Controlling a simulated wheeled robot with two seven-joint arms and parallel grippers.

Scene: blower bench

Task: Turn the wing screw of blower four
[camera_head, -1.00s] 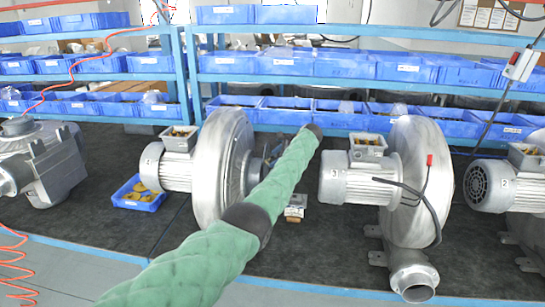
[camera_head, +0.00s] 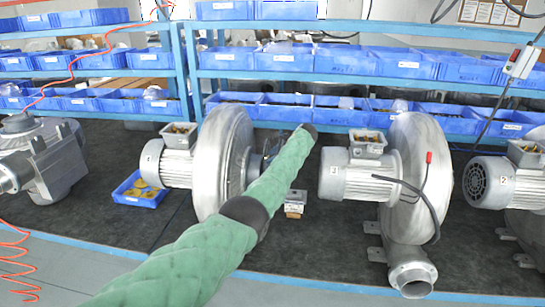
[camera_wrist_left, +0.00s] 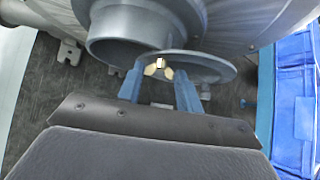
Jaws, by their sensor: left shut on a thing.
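Blower four (camera_head: 217,165) is the silver blower left of centre in the head view, with its motor on the left. My left arm, in a green sleeve, reaches across its right side; the gripper itself is hidden or too unclear there. In the left wrist view, the two blue fingers of my left gripper (camera_wrist_left: 159,75) are closed around a small brass wing screw (camera_wrist_left: 159,65). The wing screw is at the edge of a round grey flap (camera_wrist_left: 205,66) beside the blower's grey outlet pipe (camera_wrist_left: 122,42). My right gripper is in neither view.
Another blower (camera_head: 408,165), its motor marked 3, stands right of my arm. A small box (camera_head: 295,203) lies on the dark bench between them. A blue tray (camera_head: 139,190) with yellow parts is at the left. Shelves of blue bins (camera_head: 335,112) line the back.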

